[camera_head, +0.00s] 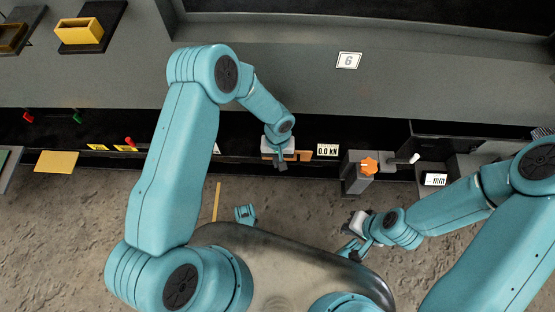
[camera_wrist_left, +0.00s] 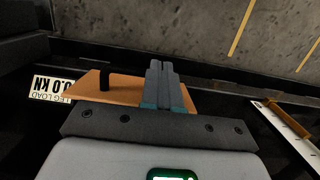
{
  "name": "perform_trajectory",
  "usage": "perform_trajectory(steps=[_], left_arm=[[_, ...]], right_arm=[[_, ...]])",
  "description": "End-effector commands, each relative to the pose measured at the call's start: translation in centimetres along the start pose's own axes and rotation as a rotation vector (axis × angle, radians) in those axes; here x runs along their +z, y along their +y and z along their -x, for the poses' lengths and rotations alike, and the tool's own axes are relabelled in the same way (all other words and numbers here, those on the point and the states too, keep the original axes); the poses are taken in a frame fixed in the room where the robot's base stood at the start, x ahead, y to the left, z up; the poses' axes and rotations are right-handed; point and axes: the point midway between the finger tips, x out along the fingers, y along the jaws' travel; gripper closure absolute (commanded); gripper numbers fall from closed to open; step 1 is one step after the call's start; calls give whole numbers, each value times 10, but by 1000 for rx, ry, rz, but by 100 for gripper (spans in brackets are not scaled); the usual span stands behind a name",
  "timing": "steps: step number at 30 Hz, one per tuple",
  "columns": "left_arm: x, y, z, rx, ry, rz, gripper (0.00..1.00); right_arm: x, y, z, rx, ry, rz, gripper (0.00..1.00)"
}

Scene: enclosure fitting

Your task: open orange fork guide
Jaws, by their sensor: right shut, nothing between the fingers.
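The orange fork guide looks like a flat orange plate (camera_wrist_left: 88,88) with a black peg (camera_wrist_left: 105,81) standing on it in the left wrist view. In the head view a small part of the plate (camera_head: 304,156) shows beside my left gripper (camera_head: 281,165). In the wrist view the left fingers (camera_wrist_left: 160,82) are together over the plate, to the right of the peg and apart from it. I see nothing between them, and they hide part of the plate. My right gripper (camera_head: 350,248) is shut and empty, low beside my body, away from the plate.
A "0.0 kN" label (camera_head: 327,150) is right of the plate. Further right are an orange star knob (camera_head: 369,166) on a grey block, a pale-ended handle (camera_head: 402,160) and a "mm" display (camera_head: 434,180). A yellow bin (camera_head: 78,32) sits at the upper left. The rough floor in front is mostly clear.

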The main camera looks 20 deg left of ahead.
Motion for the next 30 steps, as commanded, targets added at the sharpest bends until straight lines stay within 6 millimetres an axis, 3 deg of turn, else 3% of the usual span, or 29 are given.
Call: perform_trajectory(steps=[30], left_arm=[[0, 0, 4, 2, 3, 0, 100]], right_arm=[[0, -1, 3, 0, -1, 1, 100]])
